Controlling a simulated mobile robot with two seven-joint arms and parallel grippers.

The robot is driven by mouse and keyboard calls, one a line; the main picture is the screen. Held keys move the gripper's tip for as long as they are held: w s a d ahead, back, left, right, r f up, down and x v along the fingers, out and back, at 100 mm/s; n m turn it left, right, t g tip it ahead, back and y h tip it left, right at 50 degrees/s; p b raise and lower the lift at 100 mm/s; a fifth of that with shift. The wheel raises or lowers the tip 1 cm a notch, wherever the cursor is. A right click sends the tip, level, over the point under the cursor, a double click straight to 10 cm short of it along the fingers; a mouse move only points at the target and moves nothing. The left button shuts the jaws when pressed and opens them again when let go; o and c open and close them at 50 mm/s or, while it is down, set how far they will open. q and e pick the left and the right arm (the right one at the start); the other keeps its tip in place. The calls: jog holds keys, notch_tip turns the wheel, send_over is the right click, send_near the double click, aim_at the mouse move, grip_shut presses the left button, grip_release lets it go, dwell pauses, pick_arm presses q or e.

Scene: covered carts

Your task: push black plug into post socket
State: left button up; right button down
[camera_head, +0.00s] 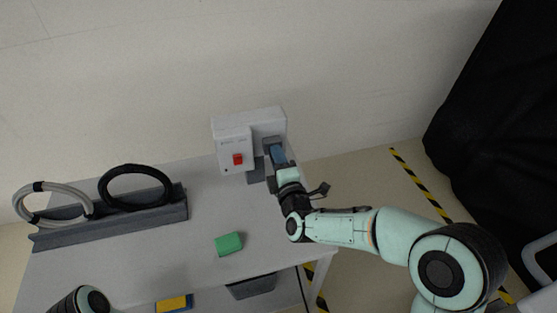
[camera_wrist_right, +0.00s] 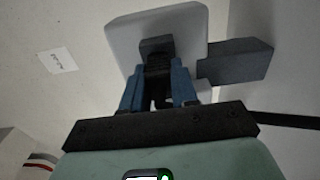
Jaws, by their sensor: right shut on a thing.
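My left gripper is out of view.
A grey coil (camera_head: 55,187) and a black coil (camera_head: 136,168) rest at a dark rail (camera_head: 110,221) on the left. A green block (camera_head: 228,243) lies near the table's front. The grey tabletop (camera_head: 205,205) between is clear. A wall stands behind.

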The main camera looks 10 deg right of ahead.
jog(key=shift+w, duration=0.25)
jog(key=c, duration=0.8)
grip_release()
jog(key=s, duration=0.9)
jog(key=s+b, duration=0.1)
jog(key=s, duration=0.3)
jog(key=shift+s+d, duration=0.2)
jog(key=shift+d, duration=0.05)
